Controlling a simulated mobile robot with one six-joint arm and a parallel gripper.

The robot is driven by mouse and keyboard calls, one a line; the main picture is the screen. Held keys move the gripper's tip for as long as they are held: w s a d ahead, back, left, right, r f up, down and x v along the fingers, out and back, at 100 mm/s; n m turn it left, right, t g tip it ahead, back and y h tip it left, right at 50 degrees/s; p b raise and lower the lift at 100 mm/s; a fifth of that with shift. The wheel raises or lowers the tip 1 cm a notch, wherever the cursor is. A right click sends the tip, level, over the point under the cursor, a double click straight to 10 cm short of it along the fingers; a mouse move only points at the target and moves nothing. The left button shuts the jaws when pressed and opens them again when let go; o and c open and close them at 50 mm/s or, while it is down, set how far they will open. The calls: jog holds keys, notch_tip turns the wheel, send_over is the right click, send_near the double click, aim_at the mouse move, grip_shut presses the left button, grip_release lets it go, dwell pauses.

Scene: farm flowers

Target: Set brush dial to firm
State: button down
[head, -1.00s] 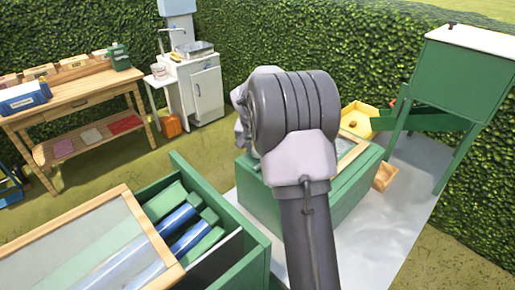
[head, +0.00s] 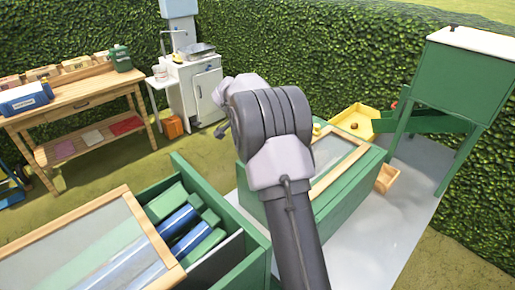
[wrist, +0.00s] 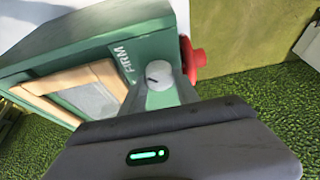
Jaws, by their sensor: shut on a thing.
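The white brush dial (wrist: 158,71) sits on the end face of a green machine box, beside the white word FIRM (wrist: 122,60). A short dark mark shows on the dial, towards its left side; I cannot tell exactly which setting it points at. My gripper (wrist: 161,88) is shut on the dial, one grey finger on either side. In the head view my arm hides the dial and most of my gripper. The green box (head: 348,208) with its wood-framed clear lid shows behind my arm.
A red knob (wrist: 193,61) sits close to the right of the dial. In the head view, an open green box (head: 255,262) with blue and green rollers stands front left. A yellow tray (head: 352,121) and a green hopper (head: 460,75) stand behind right.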

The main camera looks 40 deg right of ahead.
dwell(0.4)
jog(key=c, duration=0.9)
grip_release()
jog(key=shift+a+r, duration=0.1)
jog(key=shift+r, duration=0.05)
jog(key=w+p+v, duration=0.1)
jog(key=p+v, duration=0.5)
jog(key=v, duration=1.1)
jog(key=shift+s, duration=0.45)
jog(key=shift+r, duration=0.1)
